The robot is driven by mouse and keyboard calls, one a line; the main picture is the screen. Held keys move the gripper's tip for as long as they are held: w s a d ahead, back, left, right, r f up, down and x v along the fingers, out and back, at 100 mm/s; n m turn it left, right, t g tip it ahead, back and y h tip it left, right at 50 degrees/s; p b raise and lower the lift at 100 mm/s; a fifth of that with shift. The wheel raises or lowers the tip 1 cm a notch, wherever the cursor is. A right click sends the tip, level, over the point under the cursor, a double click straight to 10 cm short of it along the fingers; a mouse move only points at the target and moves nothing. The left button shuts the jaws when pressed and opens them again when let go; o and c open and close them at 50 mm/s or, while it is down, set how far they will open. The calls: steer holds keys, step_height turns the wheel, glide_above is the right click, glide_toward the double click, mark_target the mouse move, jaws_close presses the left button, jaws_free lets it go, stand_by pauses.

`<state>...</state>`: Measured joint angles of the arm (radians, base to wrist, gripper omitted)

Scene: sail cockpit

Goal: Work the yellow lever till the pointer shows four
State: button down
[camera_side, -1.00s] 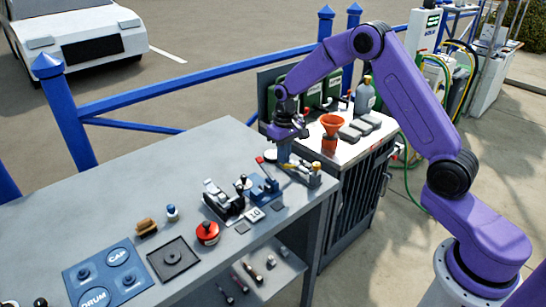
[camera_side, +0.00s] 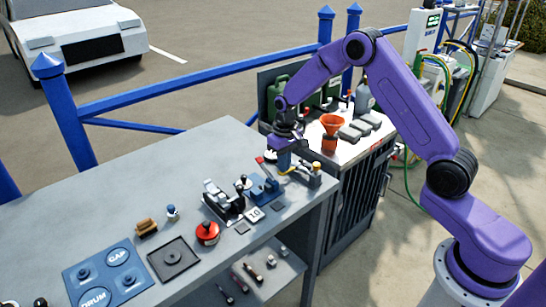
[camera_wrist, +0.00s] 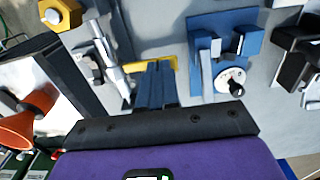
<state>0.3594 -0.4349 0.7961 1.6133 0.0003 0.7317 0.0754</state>
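The yellow lever (camera_wrist: 167,64) shows in the wrist view as a yellow bar partly covered by my fingers. In the side view a bit of yellow (camera_side: 290,171) shows just below my gripper (camera_side: 285,158). In the wrist view my gripper (camera_wrist: 155,70) has its blue-grey fingers close together, overlapping the bar; I cannot tell whether they grip it or only lie over it. A white disc with a dark knob (camera_wrist: 231,82) sits right of the fingers. I cannot make out a pointer or its reading.
A blue fixture (camera_side: 265,190) and a grey metal clamp (camera_side: 222,202) stand left of my gripper. A brass-topped fitting (camera_side: 314,176) stands close on the right. An orange funnel (camera_side: 331,126) is on the side cabinet. The bench (camera_side: 130,185) is clear at the back left.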

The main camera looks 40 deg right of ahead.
steer(key=shift+r, duration=3.2)
steer(key=shift+r, duration=0.1)
step_height(320, 180, up, 4)
steer(key=shift+f, duration=3.15)
steer(key=shift+f, duration=2.2)
steer(key=shift+r, duration=3.3)
